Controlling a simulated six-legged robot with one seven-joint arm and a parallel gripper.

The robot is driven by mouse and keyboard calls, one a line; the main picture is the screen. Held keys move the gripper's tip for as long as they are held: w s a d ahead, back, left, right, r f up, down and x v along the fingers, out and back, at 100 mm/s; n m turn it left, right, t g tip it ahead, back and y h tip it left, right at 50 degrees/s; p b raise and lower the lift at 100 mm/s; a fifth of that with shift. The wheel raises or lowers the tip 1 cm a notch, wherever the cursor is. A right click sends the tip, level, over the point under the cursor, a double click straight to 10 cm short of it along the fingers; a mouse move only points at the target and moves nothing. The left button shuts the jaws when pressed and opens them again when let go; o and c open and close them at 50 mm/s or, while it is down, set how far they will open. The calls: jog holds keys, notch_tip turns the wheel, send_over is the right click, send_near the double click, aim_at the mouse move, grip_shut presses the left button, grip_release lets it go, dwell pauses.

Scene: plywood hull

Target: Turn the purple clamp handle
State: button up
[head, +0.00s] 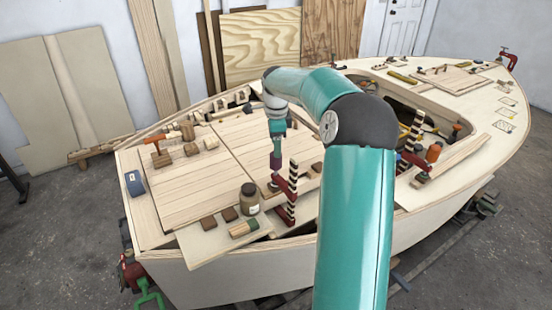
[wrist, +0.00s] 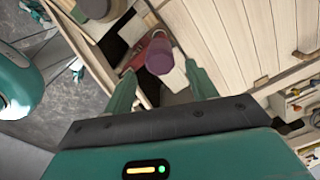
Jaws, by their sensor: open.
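The purple clamp handle (head: 275,160) stands upright on a red clamp (head: 283,185) with a black-and-white striped bar, at the near edge of the boat deck. In the wrist view the handle (wrist: 158,52) shows end-on, between and just beyond my fingertips. My gripper (head: 277,135) points down directly above the handle. In the wrist view its two teal fingers (wrist: 160,72) are apart, with nothing held. I cannot tell whether the fingertips reach past the handle's top. The clamp's lower part is partly hidden in the wrist view.
Another striped clamp (head: 411,140) stands to the right. Bare deck panels (head: 190,185) lie at the left.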

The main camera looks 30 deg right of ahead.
aim_at(276, 162)
notch_tip(276, 162, down, 6)
jog(key=shift+w+f, duration=0.1)
jog(key=shift+f, duration=0.1)
jog(key=c, duration=1)
